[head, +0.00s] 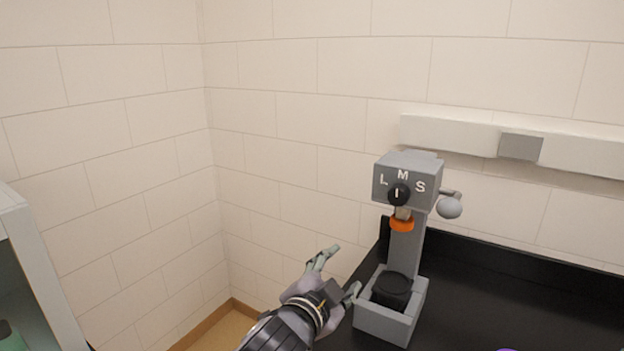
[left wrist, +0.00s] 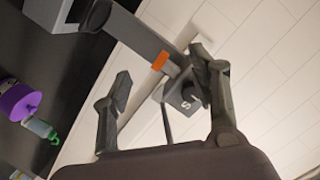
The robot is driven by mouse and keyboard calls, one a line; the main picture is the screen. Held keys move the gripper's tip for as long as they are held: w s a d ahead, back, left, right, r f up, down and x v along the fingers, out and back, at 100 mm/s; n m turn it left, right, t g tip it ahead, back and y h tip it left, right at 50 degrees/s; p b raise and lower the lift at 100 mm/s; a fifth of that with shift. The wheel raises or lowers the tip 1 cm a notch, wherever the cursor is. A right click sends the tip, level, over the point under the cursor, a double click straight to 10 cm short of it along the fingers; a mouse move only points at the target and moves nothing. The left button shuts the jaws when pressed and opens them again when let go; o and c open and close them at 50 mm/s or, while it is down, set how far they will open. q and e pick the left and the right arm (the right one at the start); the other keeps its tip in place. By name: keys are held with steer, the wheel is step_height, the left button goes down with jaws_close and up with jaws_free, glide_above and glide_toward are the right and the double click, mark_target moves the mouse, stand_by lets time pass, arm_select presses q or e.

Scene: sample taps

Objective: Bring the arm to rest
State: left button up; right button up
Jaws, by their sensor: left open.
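My left gripper (head: 338,272) is open and empty in the head view, its fingers spread to the left of the tap stand's base. The grey sample tap (head: 408,180) stands on the black counter, with the letters L, M and S around a black knob (head: 398,194). An orange ring (head: 402,224) is on its outlet, and a black cup-like piece (head: 391,290) sits in the grey base below. My right gripper is not in view.
The black counter (head: 500,290) runs to the right, mostly clear. A purple object (left wrist: 18,101) and a small bottle with a green cap (left wrist: 40,128) lie in the left wrist view. A white wall rail (head: 450,132) is above. A pale cabinet (head: 35,265) stands far left.

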arm_select(q)
steer(key=s+a+f+n+g+y, duration=0.2)
steer(key=s+a+f+n+g, duration=0.15)
steer(key=s+a+f, duration=0.4)
steer(key=s+a+f+n+g+y, duration=0.2)
steer(key=s+a+f+n, duration=0.2)
steer(key=a+f, duration=0.65)
steer(key=s+a+f+n+g+y, duration=0.25)
steer(key=s+a+f, duration=0.3)
steer(key=s, duration=0.45)
steer(key=s+a+f+n+g+y, duration=0.1)
steer(key=s+a+f+n+g, duration=0.2)
steer(key=s+f, duration=0.55)
steer(key=s+a+f+m+b, duration=0.1)
steer(key=s+f+b, duration=0.15)
steer(key=f, duration=2.45)
steer(key=s+a+f+g, duration=0.2)
steer(key=s+a+f, duration=0.1)
steer(key=s+f, duration=1.3)
steer(key=shift+s+f+b, duration=0.35)
steer(key=shift+s+f, duration=0.05)
steer(key=shift+s, duration=0.1)
